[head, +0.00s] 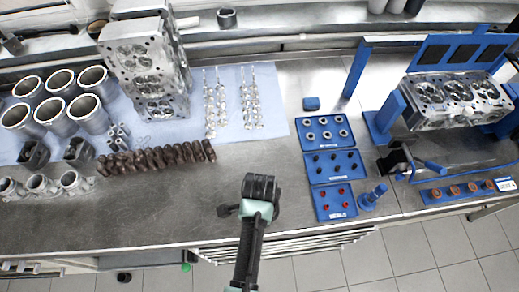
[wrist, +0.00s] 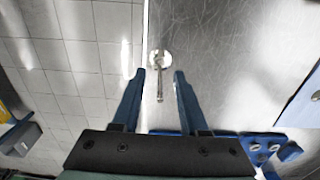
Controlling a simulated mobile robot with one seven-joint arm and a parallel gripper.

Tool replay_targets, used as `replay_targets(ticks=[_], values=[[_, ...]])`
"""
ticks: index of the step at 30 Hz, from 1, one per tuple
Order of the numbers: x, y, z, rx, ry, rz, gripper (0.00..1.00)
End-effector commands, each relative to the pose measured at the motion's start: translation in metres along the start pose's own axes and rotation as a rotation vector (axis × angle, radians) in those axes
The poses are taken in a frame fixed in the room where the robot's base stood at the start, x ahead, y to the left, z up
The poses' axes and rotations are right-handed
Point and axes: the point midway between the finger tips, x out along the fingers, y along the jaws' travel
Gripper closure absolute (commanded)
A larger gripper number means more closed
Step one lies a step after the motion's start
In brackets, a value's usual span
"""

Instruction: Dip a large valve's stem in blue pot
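My gripper (head: 260,188) is over the front part of the bench. In the wrist view its two blue fingers (wrist: 160,74) are spread, with a clear gap on both sides of a valve. This valve (wrist: 159,58) has a pale round head by the bench's front edge and a thin stem pointing down the picture. It does not show in the head view. Several more valves (head: 216,105) lie in rows on a blue cloth. I cannot tell which blue thing is the pot: a small blue block-like piece (head: 311,103) and a blue round-based post (head: 371,197) are candidates.
Blue trays (head: 334,168) of small parts stand right of my gripper. An engine head (head: 455,101) sits in a blue stand at right. Cylinder liners (head: 88,112), an engine block (head: 148,65) and a row of brown parts (head: 160,158) are at left.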

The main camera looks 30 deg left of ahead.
Motion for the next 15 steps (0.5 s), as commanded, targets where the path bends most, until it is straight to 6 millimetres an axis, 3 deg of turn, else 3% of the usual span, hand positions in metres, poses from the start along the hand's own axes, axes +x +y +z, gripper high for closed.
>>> replay_targets(ticks=[8,15], values=[[-0.003,0.0,0.0,0.0,0.0,-0.001,0.57],[-0.038,-0.002,-0.001,0.0,0.002,-0.006,0.57]])
